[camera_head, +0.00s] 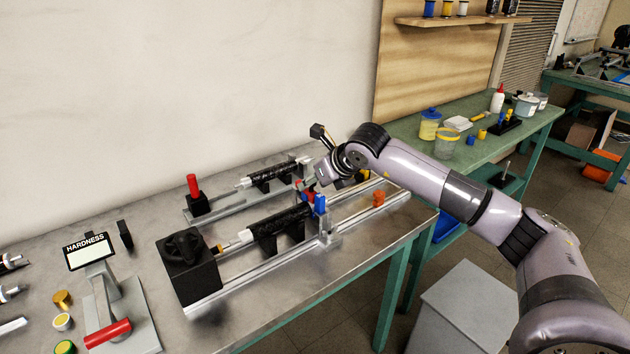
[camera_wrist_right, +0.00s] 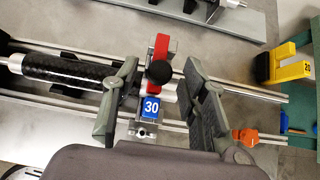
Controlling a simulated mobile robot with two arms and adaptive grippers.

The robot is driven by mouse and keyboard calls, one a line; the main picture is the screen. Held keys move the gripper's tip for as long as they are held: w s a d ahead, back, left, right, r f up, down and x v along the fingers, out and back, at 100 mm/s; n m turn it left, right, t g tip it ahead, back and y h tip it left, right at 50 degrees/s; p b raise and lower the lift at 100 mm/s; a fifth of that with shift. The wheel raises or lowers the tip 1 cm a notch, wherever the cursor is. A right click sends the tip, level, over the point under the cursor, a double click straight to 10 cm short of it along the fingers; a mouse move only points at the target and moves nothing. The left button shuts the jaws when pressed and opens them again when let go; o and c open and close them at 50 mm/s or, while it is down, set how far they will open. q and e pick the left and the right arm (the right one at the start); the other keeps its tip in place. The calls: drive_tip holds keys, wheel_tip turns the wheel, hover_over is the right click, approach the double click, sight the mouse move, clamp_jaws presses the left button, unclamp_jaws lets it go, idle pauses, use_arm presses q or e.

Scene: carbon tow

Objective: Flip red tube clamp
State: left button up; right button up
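The red tube clamp (camera_wrist_right: 161,47) shows in the right wrist view as a red lever with a black ball knob (camera_wrist_right: 159,72). It sits at the end of the black carbon tube (camera_wrist_right: 65,72), beside a blue block marked 30 (camera_wrist_right: 151,108). My right gripper (camera_wrist_right: 162,85) is open, with one finger on each side of the knob and a visible gap to both. In the head view my right gripper (camera_head: 312,188) is over the clamp end of the fixture and hides most of the clamp; the blue block (camera_head: 320,204) shows beside it. My left gripper is not in view.
The fixture has two metal rails, a black box (camera_head: 188,268) at its near left end and an orange piece (camera_head: 378,198) on the right rail. A second tube stand with a red-handled block (camera_head: 194,190) is behind. A hardness tester (camera_head: 120,318) stands at front left.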

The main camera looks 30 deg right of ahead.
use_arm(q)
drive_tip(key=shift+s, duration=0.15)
use_arm(e)
drive_tip(key=v, duration=1.2)
idle(0.6)
